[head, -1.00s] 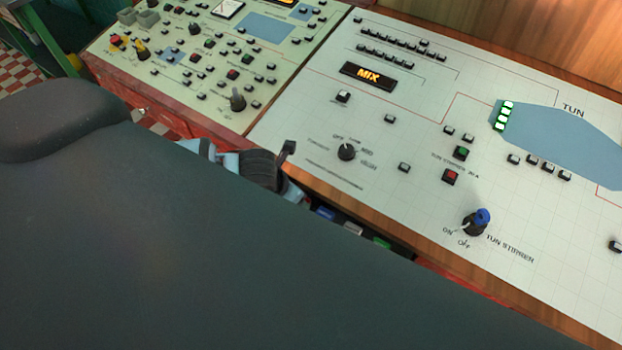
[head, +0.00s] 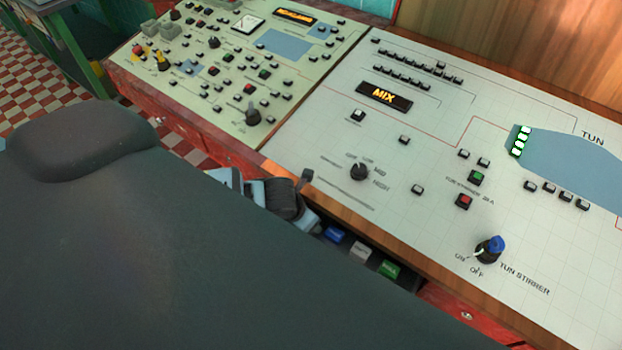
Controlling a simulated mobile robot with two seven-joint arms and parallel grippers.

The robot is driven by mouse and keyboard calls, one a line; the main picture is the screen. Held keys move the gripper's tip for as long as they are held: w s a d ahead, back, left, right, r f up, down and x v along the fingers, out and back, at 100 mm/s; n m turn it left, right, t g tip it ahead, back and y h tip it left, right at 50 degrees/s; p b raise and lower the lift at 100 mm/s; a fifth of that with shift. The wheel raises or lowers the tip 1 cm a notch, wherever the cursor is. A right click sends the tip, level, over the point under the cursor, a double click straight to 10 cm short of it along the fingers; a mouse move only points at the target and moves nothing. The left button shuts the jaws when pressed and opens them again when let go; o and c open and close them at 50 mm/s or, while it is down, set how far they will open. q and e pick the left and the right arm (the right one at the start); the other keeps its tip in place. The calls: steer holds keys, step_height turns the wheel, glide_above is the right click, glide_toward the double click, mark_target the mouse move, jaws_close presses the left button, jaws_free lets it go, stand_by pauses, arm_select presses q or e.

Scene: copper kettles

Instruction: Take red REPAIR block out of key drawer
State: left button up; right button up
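An open key drawer (head: 405,279) shows in the head view below the front edge of the right console. Blue (head: 335,234), white (head: 360,250) and green (head: 389,268) blocks sit in a row in it. I see no red block; the drawer's near and left parts are hidden. My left gripper (head: 303,187), dark with light blue-grey arm parts, is at the console edge just left of the blue block. Its fingers are mostly hidden, so I cannot tell whether it is open or holds anything. My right gripper is not in view.
A large dark shape in the foreground covers the lower left. The right console (head: 400,215) carries a blue-topped tun stirrer knob (head: 490,247), a dial (head: 359,172) and a lit MIX display (head: 384,96). The left console (head: 215,70) has many small buttons.

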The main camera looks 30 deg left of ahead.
arm_select(q)
steer(key=shift+w+f, duration=0.1)
steer(key=shift+f, duration=0.15)
steer(key=shift+c, duration=0.5)
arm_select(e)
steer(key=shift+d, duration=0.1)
arm_select(q)
steer(key=c, duration=1)
steer(key=shift+o, duration=0.2)
steer(key=shift+r, duration=0.15)
